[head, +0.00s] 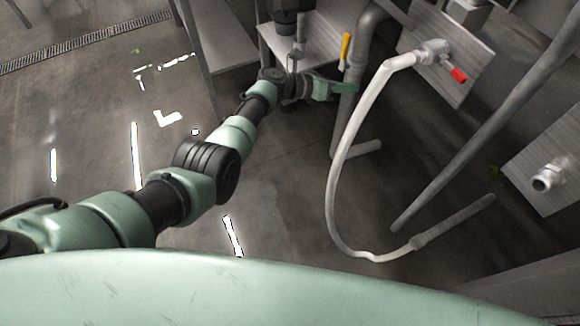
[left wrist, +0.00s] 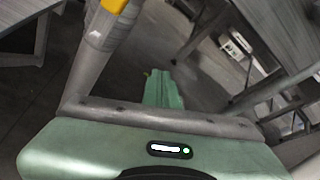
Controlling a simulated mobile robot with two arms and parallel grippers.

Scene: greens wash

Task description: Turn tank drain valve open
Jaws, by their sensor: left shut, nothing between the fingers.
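A yellow valve handle (head: 345,52) stands upright in the picture beside a thick grey pipe (head: 362,50), under the steel tank stand. The yellow part also shows at the top edge of the left wrist view (left wrist: 114,5), on a grey pipe fitting (left wrist: 103,30). A second valve with a red handle (head: 458,75) sits on a steel panel to the right. I cannot tell by label which is the drain valve. My left gripper (head: 345,87) is shut and empty, just below the yellow handle and close to the pipe. Its green fingers (left wrist: 162,92) show together in the left wrist view. My right gripper is not visible.
A white hose (head: 335,190) hangs from the red-handled valve to the floor. A slanting grey pipe (head: 480,130) and a steel panel with a fitting (head: 545,178) stand at right. Steel table legs (head: 195,60) stand behind my left arm. Open floor lies at left.

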